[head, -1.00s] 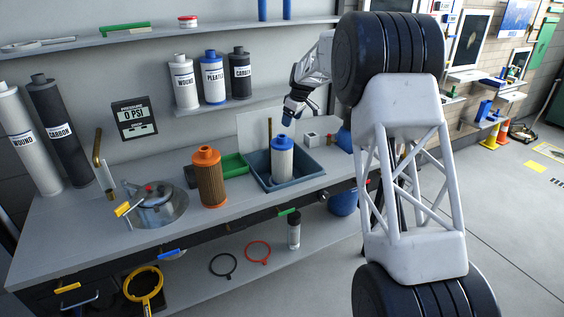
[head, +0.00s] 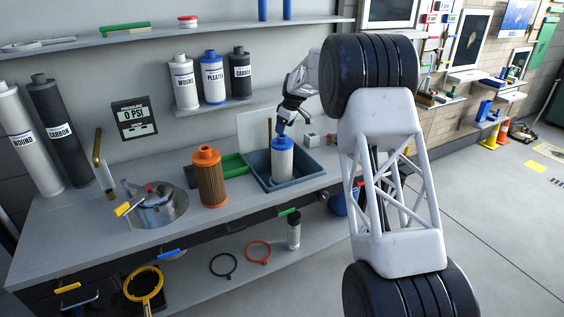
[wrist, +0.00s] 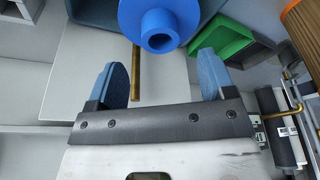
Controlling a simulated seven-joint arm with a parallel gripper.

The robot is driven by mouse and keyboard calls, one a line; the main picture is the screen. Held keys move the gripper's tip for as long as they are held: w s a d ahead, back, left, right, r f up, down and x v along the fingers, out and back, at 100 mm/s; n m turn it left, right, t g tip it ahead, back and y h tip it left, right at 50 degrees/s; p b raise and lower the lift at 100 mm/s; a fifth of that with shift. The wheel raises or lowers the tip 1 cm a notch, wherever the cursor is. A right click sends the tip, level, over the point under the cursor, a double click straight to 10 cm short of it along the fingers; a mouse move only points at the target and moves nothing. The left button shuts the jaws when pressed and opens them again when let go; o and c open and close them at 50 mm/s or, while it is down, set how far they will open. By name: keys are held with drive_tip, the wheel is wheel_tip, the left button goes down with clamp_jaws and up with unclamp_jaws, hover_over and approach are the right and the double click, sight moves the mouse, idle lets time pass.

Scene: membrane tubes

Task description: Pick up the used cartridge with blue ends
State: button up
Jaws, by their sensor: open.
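The used cartridge with blue ends (head: 282,163) stands upright in a dark blue-grey tray (head: 262,181) on the bench. Its body is off-white, with a blue cap and a narrow blue neck on top. In the wrist view its blue end (wrist: 158,22) is at the top centre, beyond the fingertips, cut off by the frame edge. My gripper (head: 281,127) is just above the cartridge's top in the head view. In the wrist view my gripper (wrist: 162,82) has two blue fingers spread wide with nothing between them.
An orange-capped cartridge (head: 209,178) stands left of the tray, near a green tray (head: 232,165). A steel housing (head: 157,204) is further left on the bench. A small white box (head: 311,139) sits behind right. Labelled cartridges (head: 213,79) stand on the shelf behind.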

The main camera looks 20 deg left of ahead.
drive_tip(key=shift+a+f, duration=0.1)
drive_tip(key=shift+f, duration=0.1)
drive_tip(key=shift+f, duration=0.15)
drive_tip(key=shift+x, duration=2.45)
drive_tip(key=shift+s, duration=0.1)
clamp_jaws()
